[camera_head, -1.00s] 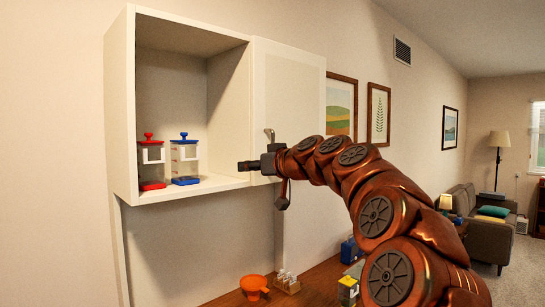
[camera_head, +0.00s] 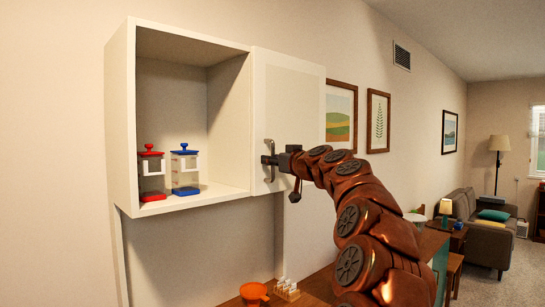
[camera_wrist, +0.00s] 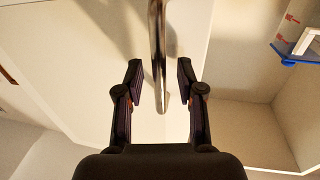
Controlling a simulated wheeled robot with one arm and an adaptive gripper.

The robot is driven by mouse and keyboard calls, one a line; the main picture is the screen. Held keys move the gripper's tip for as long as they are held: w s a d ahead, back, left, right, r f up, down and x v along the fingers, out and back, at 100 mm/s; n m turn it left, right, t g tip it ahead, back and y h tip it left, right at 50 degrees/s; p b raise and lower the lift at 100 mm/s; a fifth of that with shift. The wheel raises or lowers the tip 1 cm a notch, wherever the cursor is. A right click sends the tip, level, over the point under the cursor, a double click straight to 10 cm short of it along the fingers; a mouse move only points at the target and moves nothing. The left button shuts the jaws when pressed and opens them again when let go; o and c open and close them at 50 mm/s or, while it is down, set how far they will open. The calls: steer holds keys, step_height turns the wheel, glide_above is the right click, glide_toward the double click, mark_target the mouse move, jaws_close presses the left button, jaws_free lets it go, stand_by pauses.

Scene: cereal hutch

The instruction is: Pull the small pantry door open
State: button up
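The small pantry door (camera_head: 287,95) is a cream panel covering the right part of the white wall cabinet (camera_head: 122,120); it looks shut. Its metal bar handle (camera_head: 271,148) stands upright near the door's lower left edge. My gripper (camera_head: 268,160) is at the handle in the head view. In the wrist view the handle (camera_wrist: 158,40) runs between the two spread fingers of my gripper (camera_wrist: 160,68), with a visible gap on each side. In the head view my fingers partly hide the handle's lower part.
The cabinet's open left bay holds a red-lidded canister (camera_head: 151,172) and a blue-lidded canister (camera_head: 185,170). Below, an orange cup (camera_head: 253,292) and a small rack (camera_head: 287,289) stand on a wooden surface. Framed pictures (camera_head: 340,112) hang right of the door.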

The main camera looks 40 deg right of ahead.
steer(key=shift+w, duration=0.35)
jaws_close()
stand_by(0.6)
